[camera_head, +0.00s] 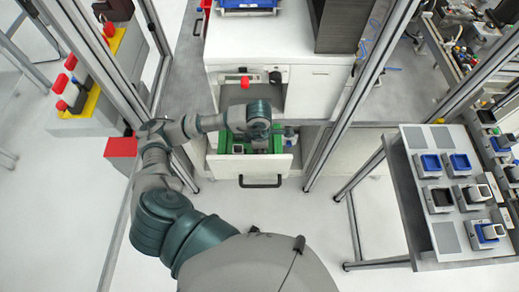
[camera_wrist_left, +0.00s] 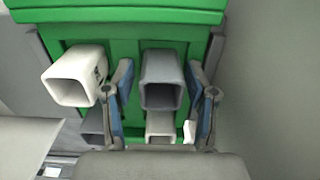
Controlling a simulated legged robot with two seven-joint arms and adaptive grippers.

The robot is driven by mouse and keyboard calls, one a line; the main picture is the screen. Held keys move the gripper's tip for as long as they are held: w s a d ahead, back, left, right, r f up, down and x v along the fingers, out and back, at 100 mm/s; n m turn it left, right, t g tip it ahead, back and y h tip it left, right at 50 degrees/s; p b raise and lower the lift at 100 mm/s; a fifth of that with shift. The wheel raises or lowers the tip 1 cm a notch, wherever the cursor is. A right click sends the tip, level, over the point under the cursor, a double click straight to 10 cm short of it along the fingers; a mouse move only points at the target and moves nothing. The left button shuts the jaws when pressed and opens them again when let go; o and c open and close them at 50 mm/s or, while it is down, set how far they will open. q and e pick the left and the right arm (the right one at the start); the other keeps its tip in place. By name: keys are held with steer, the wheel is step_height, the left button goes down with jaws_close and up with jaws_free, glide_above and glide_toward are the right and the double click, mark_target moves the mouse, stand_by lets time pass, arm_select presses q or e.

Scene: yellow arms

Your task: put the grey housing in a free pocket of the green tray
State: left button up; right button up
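The green tray (camera_wrist_left: 120,18) fills the upper part of the left wrist view and sits in an open white drawer in the head view, where its green edge (camera_head: 223,141) shows. A grey square-tube housing (camera_wrist_left: 162,80) stands in the tray. My left gripper (camera_wrist_left: 160,70) is open, with one blue-padded finger on each side of this housing and narrow gaps visible. In the head view the left gripper (camera_head: 258,132) is over the drawer and hides part of the tray. Which pockets are free is not clear. My right gripper is not in view.
A white housing (camera_wrist_left: 75,78) stands left of the fingers; a second white one (camera_wrist_left: 161,125) and a dark grey one (camera_wrist_left: 95,125) are partly hidden below. The drawer front (camera_head: 245,166) has a black handle. A side table (camera_head: 443,236) at the right holds several housings.

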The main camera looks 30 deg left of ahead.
arm_select(q)
steer(key=shift+d, duration=0.25)
steer(key=shift+r, duration=0.25)
step_height(320, 180, up, 12)
steer(key=shift+f, duration=0.2)
steer(key=shift+a, duration=0.1)
